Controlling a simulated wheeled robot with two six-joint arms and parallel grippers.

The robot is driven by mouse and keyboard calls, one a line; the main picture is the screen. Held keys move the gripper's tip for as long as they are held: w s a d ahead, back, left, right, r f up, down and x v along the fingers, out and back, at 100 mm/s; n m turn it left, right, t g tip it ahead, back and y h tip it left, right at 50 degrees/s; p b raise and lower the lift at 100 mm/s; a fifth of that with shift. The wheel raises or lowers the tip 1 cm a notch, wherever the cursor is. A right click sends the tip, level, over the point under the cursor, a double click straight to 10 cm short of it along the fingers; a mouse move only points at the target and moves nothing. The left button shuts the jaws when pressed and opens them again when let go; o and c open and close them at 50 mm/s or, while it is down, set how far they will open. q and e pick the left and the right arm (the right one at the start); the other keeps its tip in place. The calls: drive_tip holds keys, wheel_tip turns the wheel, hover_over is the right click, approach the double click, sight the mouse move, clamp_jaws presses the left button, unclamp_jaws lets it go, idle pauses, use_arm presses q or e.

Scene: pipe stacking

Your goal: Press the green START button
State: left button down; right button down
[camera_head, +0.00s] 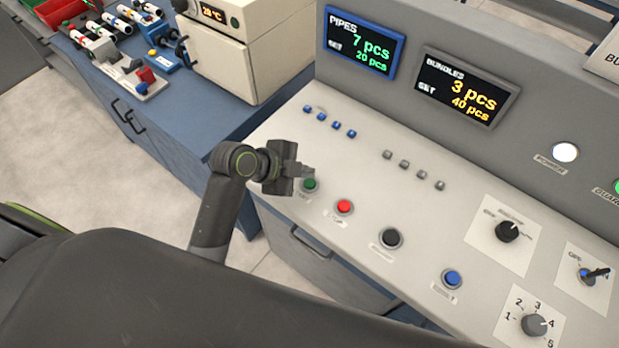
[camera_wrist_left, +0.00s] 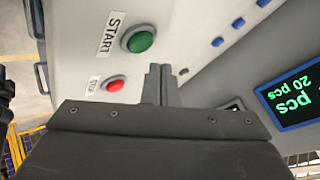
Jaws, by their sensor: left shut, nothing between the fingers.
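The green START button (camera_head: 310,185) sits at the left end of the lower button row on the sloped grey panel (camera_head: 380,130). My left gripper (camera_head: 308,171) is shut and empty, its fingertips just above and beside the green button in the head view. In the left wrist view the green button (camera_wrist_left: 141,41) shows fully, with the START label beside it, and the shut fingers (camera_wrist_left: 160,72) are a little to its right. I cannot tell whether the fingertips touch the panel. My right gripper is not in view.
A red button (camera_head: 344,207), a black button (camera_head: 391,237) and a blue button (camera_head: 452,279) follow to the right. Small blue keys (camera_head: 330,121) and grey keys (camera_head: 413,173) lie farther up. A blue cabinet (camera_head: 180,120) with a white device (camera_head: 250,50) stands at the left.

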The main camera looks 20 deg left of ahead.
sight(305, 184)
use_arm(q)
wheel_tip(305, 184, up, 4)
drive_tip(key=p, duration=0.3)
drive_tip(key=shift+r, duration=0.1)
idle(0.6)
